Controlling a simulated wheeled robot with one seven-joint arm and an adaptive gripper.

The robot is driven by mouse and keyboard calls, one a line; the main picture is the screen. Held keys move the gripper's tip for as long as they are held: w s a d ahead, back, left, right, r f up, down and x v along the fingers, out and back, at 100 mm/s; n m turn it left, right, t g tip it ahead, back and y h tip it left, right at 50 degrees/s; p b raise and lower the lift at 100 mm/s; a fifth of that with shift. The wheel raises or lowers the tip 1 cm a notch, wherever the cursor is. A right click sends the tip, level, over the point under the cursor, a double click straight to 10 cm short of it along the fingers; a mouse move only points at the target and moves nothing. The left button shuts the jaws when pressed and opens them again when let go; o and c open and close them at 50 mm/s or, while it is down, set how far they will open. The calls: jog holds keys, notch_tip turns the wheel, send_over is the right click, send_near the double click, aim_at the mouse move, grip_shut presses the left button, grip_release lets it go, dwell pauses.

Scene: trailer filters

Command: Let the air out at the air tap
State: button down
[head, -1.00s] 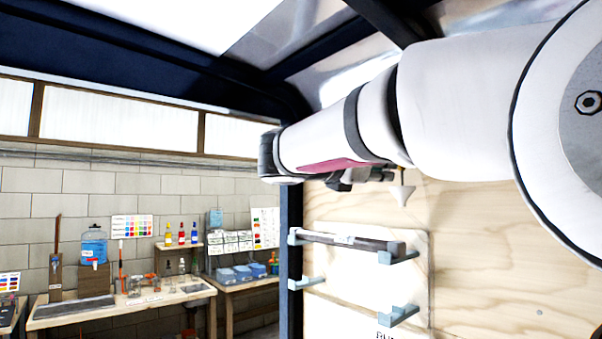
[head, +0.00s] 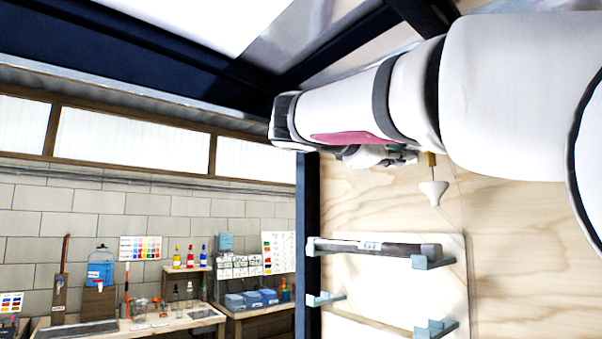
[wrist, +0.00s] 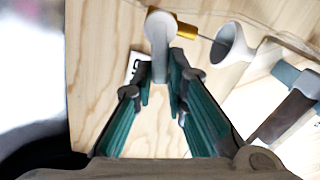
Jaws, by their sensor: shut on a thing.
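The air tap shows in the wrist view as a pale round knob (wrist: 161,30) with a short lever (wrist: 160,68) pointing down the picture. A brass fitting (wrist: 186,31) joins it on the right and also shows in the head view (head: 431,159). A white cone (wrist: 232,43) sits right of the fitting; it hangs below the brass in the head view (head: 434,191). My gripper (wrist: 163,78) has its teal fingers on both sides of the lever and is shut on it. In the head view my gripper (head: 402,156) is small and partly hidden by my arm.
A plywood wall (head: 530,230) is behind the tap. Below the cone, a dark bar (head: 375,248) lies on pale blue brackets (head: 433,262), with lower brackets (head: 436,328) empty. A dark blue post (head: 308,220) stands left. Benches with bottles (head: 189,256) are far left.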

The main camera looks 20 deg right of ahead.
jog(key=shift+r+m+b, duration=0.3)
jog(key=shift+m+b, duration=0.2)
jog(key=shift+m, duration=0.35)
jog(key=shift+r+m+b, duration=0.25)
jog(key=shift+m+b, duration=0.25)
jog(key=shift+m, duration=0.35)
jog(key=c, duration=1.6)
grip_release()
jog(key=shift+r, duration=0.1)
jog(key=v, duration=1.2)
